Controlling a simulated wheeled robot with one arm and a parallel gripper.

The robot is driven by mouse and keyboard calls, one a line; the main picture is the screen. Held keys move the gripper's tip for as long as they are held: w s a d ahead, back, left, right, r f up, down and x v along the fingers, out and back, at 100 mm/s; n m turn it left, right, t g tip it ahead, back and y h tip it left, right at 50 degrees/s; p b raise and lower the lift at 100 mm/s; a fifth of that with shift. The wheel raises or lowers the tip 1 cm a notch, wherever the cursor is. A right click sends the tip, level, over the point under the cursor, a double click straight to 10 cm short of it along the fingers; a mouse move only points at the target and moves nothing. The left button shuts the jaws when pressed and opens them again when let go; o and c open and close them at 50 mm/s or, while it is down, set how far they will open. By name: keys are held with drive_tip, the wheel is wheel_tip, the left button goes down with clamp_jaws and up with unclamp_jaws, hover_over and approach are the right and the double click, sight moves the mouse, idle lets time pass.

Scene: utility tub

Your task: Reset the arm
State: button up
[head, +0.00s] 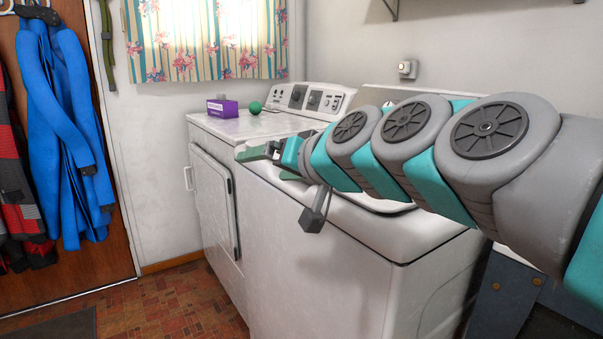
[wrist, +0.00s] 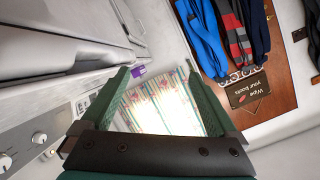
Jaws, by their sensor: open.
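My arm reaches in from the right of the head view, stretched out over the white washing machine (head: 425,236). My gripper (head: 256,153) is at the arm's far end, near the front top edges of the two machines. In the wrist view my gripper (wrist: 155,74) has its two green fingers spread apart, with nothing between them. Part of the gripper is hard to make out in the head view.
A white dryer (head: 212,201) stands beyond the washer, with a purple box (head: 222,108) and a green ball (head: 256,108) on top. Blue clothing (head: 62,120) hangs on the wooden door (head: 112,255). Floor (head: 185,310) is open in front of the dryer.

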drive_tip(key=s+d+f+g+h, duration=0.2)
drive_tip(key=s+f, duration=0.2)
drive_tip(key=f, duration=0.4)
drive_tip(key=s+d+f+g+h, duration=0.1)
drive_tip(key=s+d+f+g, duration=0.2)
drive_tip(key=f, duration=0.5)
drive_tip(key=s+d+f+g+h, duration=0.2)
drive_tip(key=s+d+f, duration=0.3)
drive_tip(key=s, duration=0.3)
drive_tip(key=s+d+f+g+h, duration=0.2)
drive_tip(key=s+d+f+g, duration=0.1)
drive_tip(key=s+d+f, duration=0.2)
drive_tip(key=s+d+f+m+g+h, duration=0.1)
drive_tip(key=s+d+f+g+h, duration=0.1)
drive_tip(key=s+d+f, duration=0.3)
drive_tip(key=s+f+g, duration=0.1)
drive_tip(key=s+f, duration=0.2)
drive_tip(key=s, duration=0.3)
drive_tip(key=shift+s+d+f, duration=0.15)
drive_tip(key=shift+s+f, duration=0.05)
drive_tip(key=shift+s, duration=0.05)
